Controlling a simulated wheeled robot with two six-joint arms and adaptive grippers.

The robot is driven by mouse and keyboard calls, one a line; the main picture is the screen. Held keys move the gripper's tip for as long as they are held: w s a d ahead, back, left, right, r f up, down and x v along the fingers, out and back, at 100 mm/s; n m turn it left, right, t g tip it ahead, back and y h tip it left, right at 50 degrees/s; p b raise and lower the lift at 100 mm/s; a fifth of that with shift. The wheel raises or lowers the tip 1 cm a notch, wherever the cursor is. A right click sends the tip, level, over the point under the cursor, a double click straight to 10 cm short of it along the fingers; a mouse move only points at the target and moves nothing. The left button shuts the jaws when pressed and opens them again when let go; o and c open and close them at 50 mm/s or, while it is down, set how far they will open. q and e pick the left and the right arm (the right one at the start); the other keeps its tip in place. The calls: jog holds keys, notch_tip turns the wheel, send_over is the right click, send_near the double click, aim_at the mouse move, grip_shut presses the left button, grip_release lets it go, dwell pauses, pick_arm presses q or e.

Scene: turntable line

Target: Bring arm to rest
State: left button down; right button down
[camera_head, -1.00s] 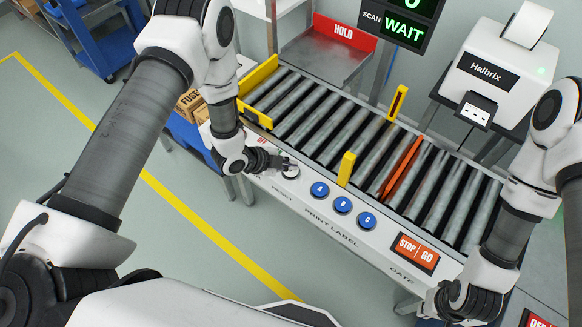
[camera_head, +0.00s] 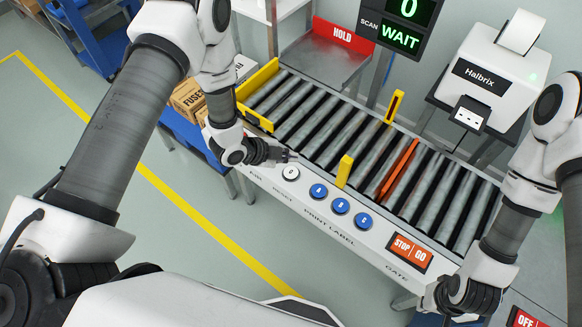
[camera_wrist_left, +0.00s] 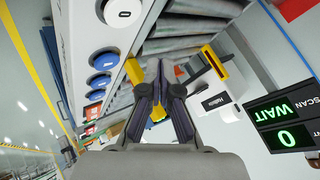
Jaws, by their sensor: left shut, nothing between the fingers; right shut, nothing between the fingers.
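My left gripper (camera_head: 284,156) is shut and empty above the near edge of the roller conveyor (camera_head: 345,142), a little above the white reset button (camera_head: 291,174). In the left wrist view its fingers (camera_wrist_left: 160,72) meet at the tips with nothing between them. My right arm comes down at the right side, and its gripper (camera_head: 446,308) is low by the front of the conveyor near the bottom edge. Its fingertips are hard to make out.
Blue buttons (camera_head: 340,206) and a stop/go switch (camera_head: 409,252) line the front panel. Yellow posts (camera_head: 344,171) and an orange gate bar (camera_head: 398,168) stand at the rollers. A label printer (camera_head: 490,80), a WAIT display (camera_head: 402,35) and cardboard boxes (camera_head: 187,97) are nearby.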

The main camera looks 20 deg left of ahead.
pick_arm(q)
jog(key=shift+r, duration=0.1)
dwell(0.4)
jog(key=shift+s+f+b, duration=0.1)
jog(key=shift+f+b, duration=0.2)
jog(key=shift+f, duration=0.05)
jog(key=s+a+f+n+g+y+b, duration=0.1)
jog(key=s+a+f+n+g+y, duration=0.1)
jog(key=s+n, duration=0.4)
jog(key=s+a+f+n+g+y, duration=0.2)
jog(key=s+a+n, duration=0.2)
jog(key=s, duration=0.7)
jog(key=s+a+f+n+g+y+b, duration=0.1)
jog(key=s+a+f+n+g+y, duration=0.1)
jog(key=s+n, duration=0.6)
jog(key=shift+s+a+f+g+b, duration=0.35)
jog(key=shift+s+a+f, duration=0.1)
jog(key=shift+s+a, duration=0.25)
